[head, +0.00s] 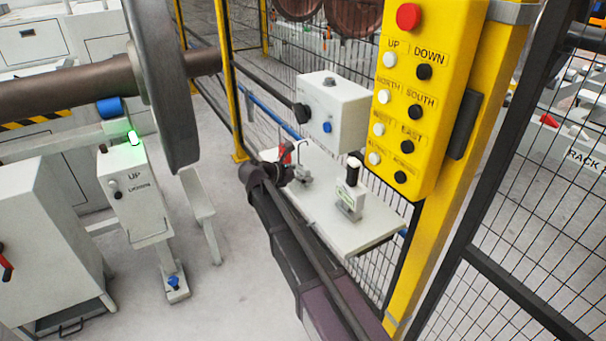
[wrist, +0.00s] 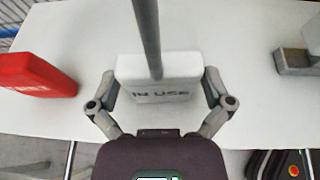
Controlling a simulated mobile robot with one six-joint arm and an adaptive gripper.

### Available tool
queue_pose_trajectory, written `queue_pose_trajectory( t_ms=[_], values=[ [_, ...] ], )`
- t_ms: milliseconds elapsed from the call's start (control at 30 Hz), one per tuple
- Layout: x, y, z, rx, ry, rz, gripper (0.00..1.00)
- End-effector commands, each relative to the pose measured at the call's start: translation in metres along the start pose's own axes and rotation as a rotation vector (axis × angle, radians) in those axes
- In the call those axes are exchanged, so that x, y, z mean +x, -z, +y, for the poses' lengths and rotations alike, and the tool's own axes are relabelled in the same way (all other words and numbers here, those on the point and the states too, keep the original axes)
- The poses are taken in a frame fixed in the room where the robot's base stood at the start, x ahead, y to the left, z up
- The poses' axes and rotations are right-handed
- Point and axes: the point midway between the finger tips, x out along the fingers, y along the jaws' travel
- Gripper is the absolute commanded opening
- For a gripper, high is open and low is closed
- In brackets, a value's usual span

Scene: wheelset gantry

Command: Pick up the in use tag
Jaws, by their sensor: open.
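The in use tag (wrist: 158,88) is a white block with dark "IN USE" lettering on its near face. A grey rod rises from it. In the wrist view it sits on the white shelf (wrist: 255,75), between the two fingers of my gripper (wrist: 160,78). My gripper is open, one finger on each side of the tag, with a narrow gap that looks clear of it. In the head view my gripper (head: 284,173) is low over the shelf, and a grey hooked part of the tag (head: 301,158) shows just beyond it; the rest is partly hidden.
A red block (wrist: 38,75) lies left of the tag. A metal holder with a white block (head: 349,195) stands to the right on the shelf. A white control box (head: 333,108) and mesh fence are behind. A yellow post with a button pendant (head: 420,100) rises at the right.

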Motion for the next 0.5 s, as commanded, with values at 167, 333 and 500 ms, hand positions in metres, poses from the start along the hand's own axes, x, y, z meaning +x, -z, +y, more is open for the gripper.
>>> queue_pose_trajectory(
  t_ms=[167,333,500],
  values=[
    [-0.0003,0.0001,0.0000,0.000,0.000,0.000,1.00],
    [-0.0005,0.0002,0.0001,0.000,0.000,0.000,0.61],
    [-0.0007,0.0003,0.0002,0.000,0.000,0.000,0.34]
  ],
)
